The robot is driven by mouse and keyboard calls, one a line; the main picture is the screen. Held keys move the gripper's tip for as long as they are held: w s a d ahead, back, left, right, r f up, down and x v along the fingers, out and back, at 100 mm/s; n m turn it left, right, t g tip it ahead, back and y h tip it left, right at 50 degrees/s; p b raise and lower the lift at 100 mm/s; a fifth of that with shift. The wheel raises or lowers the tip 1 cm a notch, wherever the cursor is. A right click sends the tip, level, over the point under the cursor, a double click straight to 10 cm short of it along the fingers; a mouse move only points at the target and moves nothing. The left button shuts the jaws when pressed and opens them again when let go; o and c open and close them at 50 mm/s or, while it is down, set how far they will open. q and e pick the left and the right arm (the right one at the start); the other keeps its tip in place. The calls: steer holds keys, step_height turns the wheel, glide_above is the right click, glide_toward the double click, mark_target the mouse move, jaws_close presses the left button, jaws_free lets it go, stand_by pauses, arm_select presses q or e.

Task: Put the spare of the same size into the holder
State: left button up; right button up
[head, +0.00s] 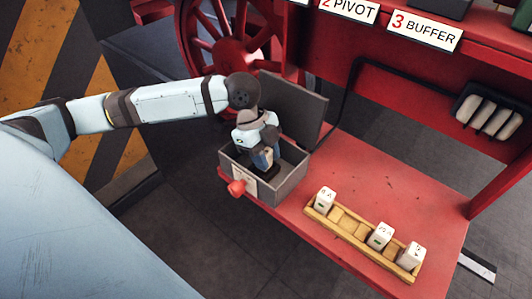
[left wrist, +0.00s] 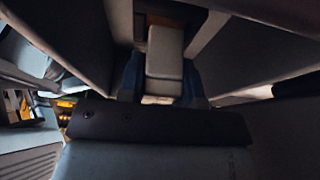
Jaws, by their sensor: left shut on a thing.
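My left gripper (head: 264,163) reaches down into an open grey box (head: 293,178) on the red bench. In the left wrist view my gripper (left wrist: 163,85) is shut on a pale block (left wrist: 165,55), between its two blue fingertips. The block's markings do not show, and the holder inside the box is mostly hidden by my gripper; I cannot tell if the block is seated. A wooden rack (head: 345,221) holds three white spares: one at the left end (head: 325,198), one right of the middle (head: 380,235) and one at the right end (head: 412,256). My right gripper is not in view.
The box's dark lid (head: 298,108) stands open behind my gripper. A red knob (head: 236,187) sticks out at the box's front. The red bench (head: 375,180) is clear behind the rack. A red spoked wheel (head: 222,40) is behind my arm.

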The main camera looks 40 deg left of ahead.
arm_select(q)
steer(key=shift+f, duration=0.7)
steer(key=o, duration=1)
steer(key=b+v, duration=0.1)
steer(key=v, duration=1.3)
steer(key=shift+d, duration=0.1)
steer(key=shift+f, duration=0.1)
